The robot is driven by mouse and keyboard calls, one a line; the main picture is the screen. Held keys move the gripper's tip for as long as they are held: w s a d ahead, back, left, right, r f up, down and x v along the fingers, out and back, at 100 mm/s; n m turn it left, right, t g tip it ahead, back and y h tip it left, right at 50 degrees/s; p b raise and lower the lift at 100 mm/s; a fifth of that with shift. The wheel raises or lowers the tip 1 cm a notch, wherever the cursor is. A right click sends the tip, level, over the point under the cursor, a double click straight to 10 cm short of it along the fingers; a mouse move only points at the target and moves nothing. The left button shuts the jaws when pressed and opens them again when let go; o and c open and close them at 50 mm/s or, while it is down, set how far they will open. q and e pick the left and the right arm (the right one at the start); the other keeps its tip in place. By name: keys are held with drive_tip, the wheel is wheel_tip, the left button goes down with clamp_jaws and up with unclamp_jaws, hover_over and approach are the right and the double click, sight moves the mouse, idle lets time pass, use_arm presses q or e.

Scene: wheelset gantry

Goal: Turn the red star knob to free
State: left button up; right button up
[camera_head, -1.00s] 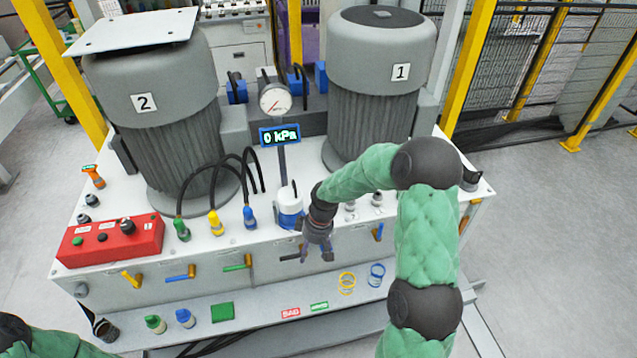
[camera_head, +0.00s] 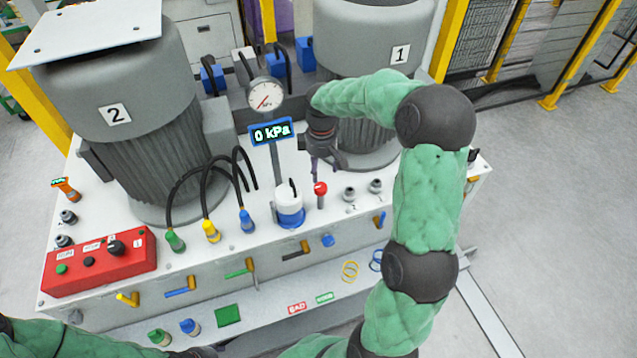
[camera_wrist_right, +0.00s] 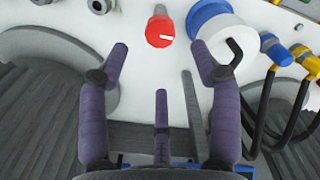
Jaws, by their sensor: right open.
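The red star knob (camera_head: 320,188) stands on the white top of the machine, just right of the white and blue cup-shaped part (camera_head: 290,207). In the right wrist view the knob (camera_wrist_right: 160,31) shows a white line across its face. My right gripper (camera_head: 328,172) is above and behind the knob in the head view. Nothing is between the fingers. My left arm shows at the lower left; its fingers cannot be seen.
A gauge (camera_head: 266,96) and a 0 kPa display (camera_head: 271,132) stand on a post left of my right gripper. Drum 1 (camera_head: 370,45) is behind it. Black hoses (camera_head: 207,185) and a red control box (camera_head: 100,262) lie left. Small fittings (camera_head: 349,194) sit right of the knob.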

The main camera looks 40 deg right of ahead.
sight(320, 186)
wheel_tip(320, 186, down, 8)
drive_tip(key=shift+w+f+b, duration=0.1)
drive_tip(key=shift+f+b, duration=0.15)
drive_tip(key=shift+b, duration=0.7)
drive_tip(key=shift+c, duration=0.3)
drive_tip(key=c, duration=1.1)
